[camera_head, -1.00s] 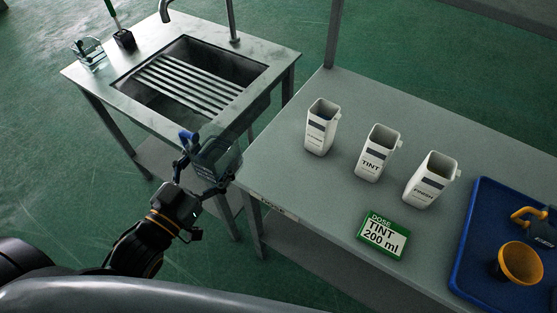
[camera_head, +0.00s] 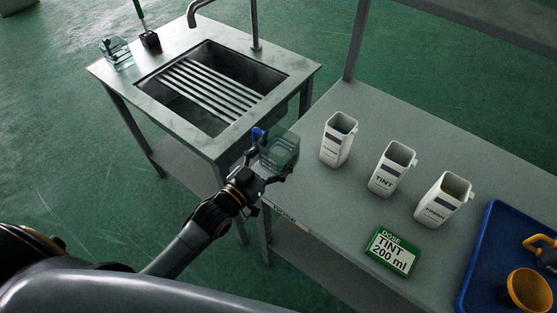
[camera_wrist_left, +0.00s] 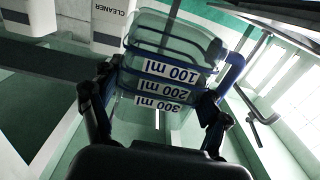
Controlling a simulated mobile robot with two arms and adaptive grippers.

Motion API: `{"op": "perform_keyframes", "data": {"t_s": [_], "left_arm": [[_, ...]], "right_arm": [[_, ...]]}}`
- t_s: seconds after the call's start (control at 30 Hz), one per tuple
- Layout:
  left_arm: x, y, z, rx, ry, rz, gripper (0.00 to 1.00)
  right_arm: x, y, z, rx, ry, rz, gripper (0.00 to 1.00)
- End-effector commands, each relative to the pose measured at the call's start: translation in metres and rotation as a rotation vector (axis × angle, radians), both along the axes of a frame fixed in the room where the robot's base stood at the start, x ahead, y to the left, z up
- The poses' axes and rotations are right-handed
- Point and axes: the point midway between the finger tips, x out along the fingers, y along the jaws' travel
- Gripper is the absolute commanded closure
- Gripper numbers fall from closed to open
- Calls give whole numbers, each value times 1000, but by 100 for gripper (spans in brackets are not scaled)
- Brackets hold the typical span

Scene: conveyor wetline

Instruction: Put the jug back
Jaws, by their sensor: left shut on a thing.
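A clear measuring jug (camera_head: 281,150) with a blue handle is above the gap between the sink table and the grey counter, near the counter's left corner. My left gripper (camera_head: 264,172) is shut on the jug's body. The left wrist view shows the jug (camera_wrist_left: 168,62) between both fingers (camera_wrist_left: 155,105), with 100, 200 and 300 ml marks upside down in the picture. Whether it holds liquid I cannot tell. My right gripper is not in view.
A blue tray (camera_head: 487,240) holds a yellow cup (camera_head: 527,290). The sink (camera_head: 210,85) has a clear object (camera_head: 115,50) beside it.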

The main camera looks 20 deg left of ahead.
Motion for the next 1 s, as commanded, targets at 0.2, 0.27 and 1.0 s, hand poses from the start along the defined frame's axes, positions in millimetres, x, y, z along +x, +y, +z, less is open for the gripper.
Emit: {"op": "perform_keyframes", "data": {"t_s": [0.2, 0.27, 1.0], "left_arm": [[11, -7, -16, 0, 0, 1, 68], [10, -6, -27, 1, 2, 1, 68], [9, -6, -46, 0, -1, 0, 1]], "right_arm": [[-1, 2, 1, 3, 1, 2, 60], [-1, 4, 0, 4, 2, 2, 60], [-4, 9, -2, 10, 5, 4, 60]]}}
